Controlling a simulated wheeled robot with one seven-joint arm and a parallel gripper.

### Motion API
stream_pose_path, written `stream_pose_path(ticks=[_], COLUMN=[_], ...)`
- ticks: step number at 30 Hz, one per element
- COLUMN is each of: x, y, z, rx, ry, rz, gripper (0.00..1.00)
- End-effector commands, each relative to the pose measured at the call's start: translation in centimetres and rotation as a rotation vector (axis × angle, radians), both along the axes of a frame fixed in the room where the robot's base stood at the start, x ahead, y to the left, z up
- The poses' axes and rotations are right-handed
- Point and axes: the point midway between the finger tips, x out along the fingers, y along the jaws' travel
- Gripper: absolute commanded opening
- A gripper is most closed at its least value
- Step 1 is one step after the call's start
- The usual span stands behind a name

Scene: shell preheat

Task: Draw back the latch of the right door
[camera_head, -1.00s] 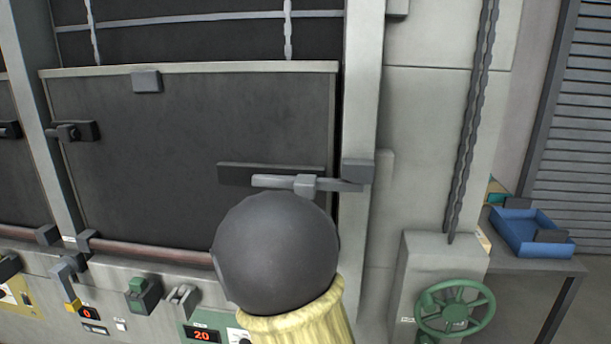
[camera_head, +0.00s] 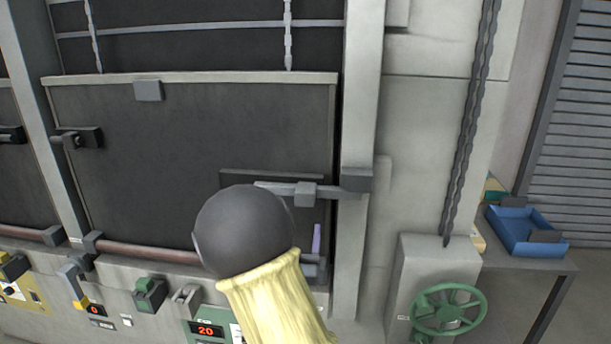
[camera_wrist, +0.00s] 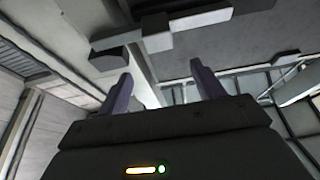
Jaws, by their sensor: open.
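The right door (camera_head: 190,130) is a dark panel in a pale frame. Its latch (camera_head: 305,192) is a grey horizontal bar with a small block handle. The bar's right end reaches the keeper block (camera_head: 356,180) on the frame post. In the wrist view the latch handle (camera_wrist: 156,42) and the keeper (camera_wrist: 110,61) lie beyond the fingertips. My gripper (camera_wrist: 163,83) is open and empty, its two purple fingers apart, below the latch and not touching it. In the head view only one finger shows below the latch; my arm hides the rest.
Another latch (camera_head: 76,138) sits at the panel's left. A reddish rail (camera_head: 150,252) runs below, above controls with red displays. A green handwheel (camera_head: 448,310) and a blue tray (camera_head: 525,232) on a table stand at right.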

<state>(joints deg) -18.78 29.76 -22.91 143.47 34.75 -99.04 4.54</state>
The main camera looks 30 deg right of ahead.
Motion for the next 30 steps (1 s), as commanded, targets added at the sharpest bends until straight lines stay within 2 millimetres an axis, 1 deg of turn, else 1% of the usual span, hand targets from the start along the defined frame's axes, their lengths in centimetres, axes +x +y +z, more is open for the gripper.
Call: stream_pose_path(ticks=[1,21,25,30], x=[0.8,9.7,10.7,11.1], y=[-0.6,-6.6,-7.3,-7.5], z=[0.9,5.3,5.6,5.6], rx=[-0.001,-0.001,0.0,-0.001], ry=[-0.002,-0.002,0.0,-0.001], rz=[-0.002,-0.002,-0.001,0.0], gripper=[0.67,0.67,0.67,0.67])
